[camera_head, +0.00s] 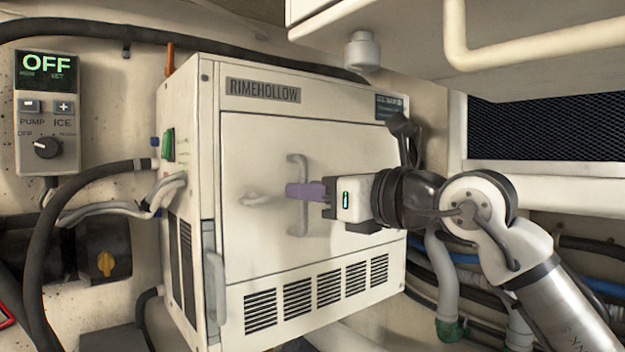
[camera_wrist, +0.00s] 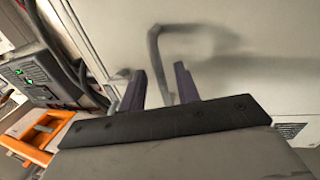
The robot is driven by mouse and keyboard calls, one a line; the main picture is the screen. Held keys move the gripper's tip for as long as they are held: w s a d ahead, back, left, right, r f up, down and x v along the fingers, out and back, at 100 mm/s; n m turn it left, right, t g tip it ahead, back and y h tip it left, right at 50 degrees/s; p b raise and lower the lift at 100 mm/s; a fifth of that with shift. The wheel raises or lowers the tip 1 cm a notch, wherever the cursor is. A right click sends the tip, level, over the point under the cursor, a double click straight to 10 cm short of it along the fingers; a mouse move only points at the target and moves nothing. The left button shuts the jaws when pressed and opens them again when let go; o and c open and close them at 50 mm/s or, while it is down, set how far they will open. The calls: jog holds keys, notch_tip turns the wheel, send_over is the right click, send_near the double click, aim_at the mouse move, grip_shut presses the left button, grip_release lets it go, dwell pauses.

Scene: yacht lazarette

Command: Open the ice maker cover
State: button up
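The ice maker is a white box labelled RIMEHOLLOW. Its cover (camera_head: 340,130) is the flat front panel and looks shut. A pale bracket-shaped handle (camera_head: 302,168) stands upright on the cover; it also shows in the wrist view (camera_wrist: 153,42). My gripper (camera_head: 290,191) has purple fingers pointing left across the handle, hiding its middle. In the wrist view the fingers (camera_wrist: 162,80) are apart, and the handle's lower end appears in the gap between them. I cannot tell whether either finger touches it. A small rounded fitting (camera_head: 262,197) sits on the cover left of the handle.
A control box (camera_head: 46,110) reading OFF hangs at left. Dark and grey hoses run beside the ice maker. A white overhead box (camera_head: 395,45) and a pale rail (camera_head: 540,45) hang above. An orange frame (camera_wrist: 35,130) lies low left in the wrist view.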

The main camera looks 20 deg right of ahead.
jog(key=shift+w+a, duration=0.15)
jog(key=shift+w, duration=0.05)
grip_shut()
jog(key=shift+s, duration=0.15)
dwell(0.3)
